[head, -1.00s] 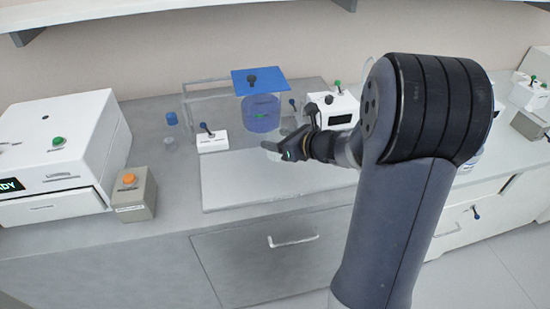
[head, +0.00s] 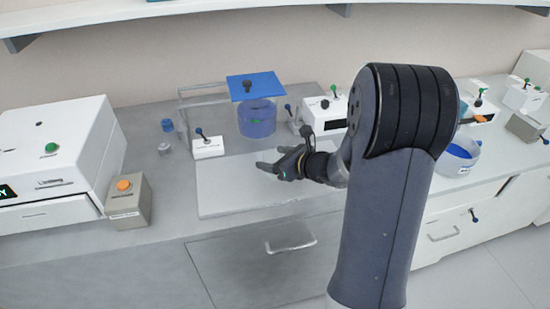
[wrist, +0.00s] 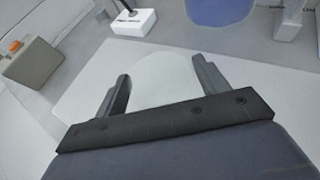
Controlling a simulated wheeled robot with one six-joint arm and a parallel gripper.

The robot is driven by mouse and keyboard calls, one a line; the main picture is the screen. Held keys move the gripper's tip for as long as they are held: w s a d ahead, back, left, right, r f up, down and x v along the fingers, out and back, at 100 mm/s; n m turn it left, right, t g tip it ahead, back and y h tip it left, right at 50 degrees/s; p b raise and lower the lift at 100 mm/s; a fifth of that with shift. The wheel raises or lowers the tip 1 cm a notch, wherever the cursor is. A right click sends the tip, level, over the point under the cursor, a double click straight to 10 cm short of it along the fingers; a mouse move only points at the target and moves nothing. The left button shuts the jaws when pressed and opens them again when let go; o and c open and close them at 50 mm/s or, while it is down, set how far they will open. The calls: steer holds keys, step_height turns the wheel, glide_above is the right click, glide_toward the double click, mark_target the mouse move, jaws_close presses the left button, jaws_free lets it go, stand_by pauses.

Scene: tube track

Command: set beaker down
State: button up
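My gripper (head: 277,163) is over the pale board (head: 235,190) on the bench, pointing left. In the wrist view, its two dark fingers (wrist: 162,82) stand wide apart on either side of a pale, round, see-through shape, which I take to be the beaker (wrist: 165,75). The fingers appear to press against its sides. The beaker's lower part is hidden behind the gripper bar, and in the head view it barely shows against the board. I cannot tell whether its base touches the board.
Behind the board are a blue container (head: 257,118) under a blue plate (head: 256,86) and a white switch box (head: 208,147). A grey box with an orange button (head: 127,200) and a large white machine (head: 60,150) stand at left. A blue-filled bowl (head: 457,157) is at right.

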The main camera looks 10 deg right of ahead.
steer(key=shift+o, duration=0.8)
steer(key=shift+r, duration=0.2)
steer(key=v, duration=1.2)
steer(key=shift+p, duration=0.3)
steer(key=shift+f, duration=0.1)
